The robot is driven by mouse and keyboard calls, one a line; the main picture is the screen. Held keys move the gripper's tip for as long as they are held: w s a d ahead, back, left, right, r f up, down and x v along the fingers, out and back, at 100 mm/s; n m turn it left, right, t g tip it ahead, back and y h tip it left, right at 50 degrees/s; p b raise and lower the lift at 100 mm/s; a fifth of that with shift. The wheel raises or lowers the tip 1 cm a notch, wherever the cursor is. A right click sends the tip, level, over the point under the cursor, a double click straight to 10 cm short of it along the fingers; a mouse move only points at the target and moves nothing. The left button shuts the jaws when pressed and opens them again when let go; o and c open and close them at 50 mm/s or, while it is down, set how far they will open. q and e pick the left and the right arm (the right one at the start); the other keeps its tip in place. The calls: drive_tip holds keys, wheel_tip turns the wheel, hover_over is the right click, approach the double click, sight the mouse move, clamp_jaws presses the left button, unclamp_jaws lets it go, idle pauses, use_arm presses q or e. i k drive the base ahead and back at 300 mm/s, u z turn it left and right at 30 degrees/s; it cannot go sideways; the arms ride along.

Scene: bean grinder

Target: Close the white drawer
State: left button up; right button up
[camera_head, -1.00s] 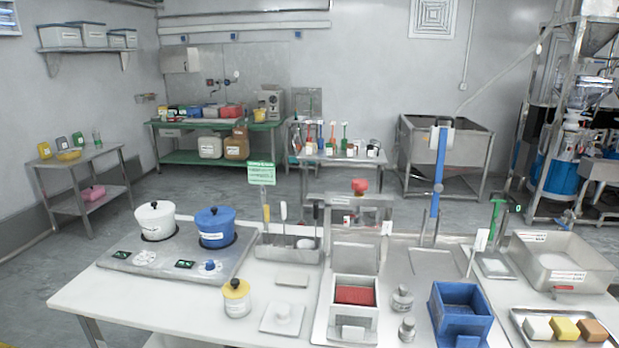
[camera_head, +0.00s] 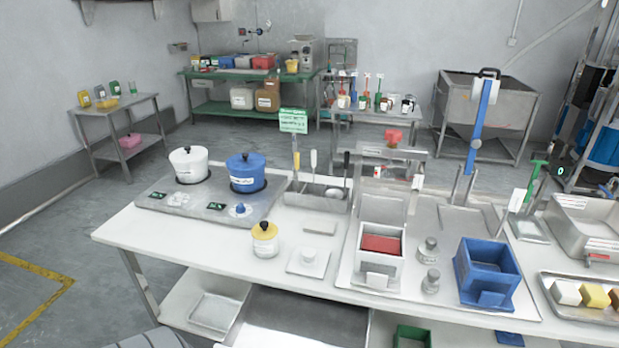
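The white drawer (camera_head: 375,281) is an open-topped white box with a red inside and a pale front handle. It sits at the front of the metal bean grinder (camera_head: 384,207) on the white table, and its red inside shows from above. A blue drawer-like box (camera_head: 487,272) with a front handle stands to its right, in front of a stand with a blue lever (camera_head: 477,125). Neither of my grippers is in view, and nothing is touching the white drawer.
Two metal weights (camera_head: 430,268) stand between the two boxes. A tray of blocks (camera_head: 583,314) is at right. The lower shelf (camera_head: 182,316) holds trays.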

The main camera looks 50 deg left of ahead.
sight(268, 316)
drive_tip(key=k, duration=0.15)
drive_tip(key=u, duration=1.6)
